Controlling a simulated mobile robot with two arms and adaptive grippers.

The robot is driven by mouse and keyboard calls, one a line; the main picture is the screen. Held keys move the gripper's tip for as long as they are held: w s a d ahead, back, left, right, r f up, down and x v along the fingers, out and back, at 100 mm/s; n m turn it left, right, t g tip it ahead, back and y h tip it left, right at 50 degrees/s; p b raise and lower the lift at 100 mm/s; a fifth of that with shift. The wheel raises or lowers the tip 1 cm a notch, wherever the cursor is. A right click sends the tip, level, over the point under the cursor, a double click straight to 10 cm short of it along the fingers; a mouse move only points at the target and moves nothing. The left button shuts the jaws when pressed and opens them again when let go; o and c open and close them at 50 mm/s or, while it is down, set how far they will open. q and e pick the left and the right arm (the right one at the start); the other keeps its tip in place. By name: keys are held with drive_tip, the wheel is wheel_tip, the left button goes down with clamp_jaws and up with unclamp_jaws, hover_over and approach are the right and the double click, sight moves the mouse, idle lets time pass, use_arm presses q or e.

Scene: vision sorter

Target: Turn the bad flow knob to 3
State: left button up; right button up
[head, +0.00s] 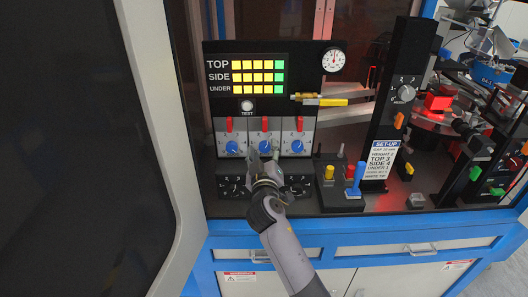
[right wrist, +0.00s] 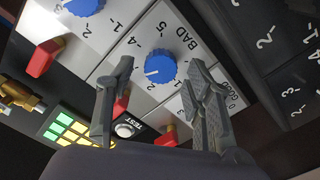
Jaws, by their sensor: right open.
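The bad flow knob (right wrist: 160,67) is a round blue ribbed dial on a light plate lettered BAD, in the right wrist view. Its white pointer mark slants to the lower left there; I cannot tell which number it meets. In the head view, a row of three blue knobs shows on the panel, and my right gripper (head: 266,168) is in front of the middle one, partly covering it. Contact with the knob is not visible. My left gripper is out of view.
Red switches (head: 264,124) sit above the knobs. A lit indicator grid (head: 258,75), a gauge (head: 334,60) and a brass valve with yellow handle (head: 320,100) are above. A blue lever (head: 356,178) stands to the right. A large door (head: 155,130) stands at left.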

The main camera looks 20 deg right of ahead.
drive_tip(key=shift+s, duration=0.2)
drive_tip(key=v, duration=1.1)
drive_tip(key=shift+s, duration=0.3)
drive_tip(key=shift+a, duration=0.15)
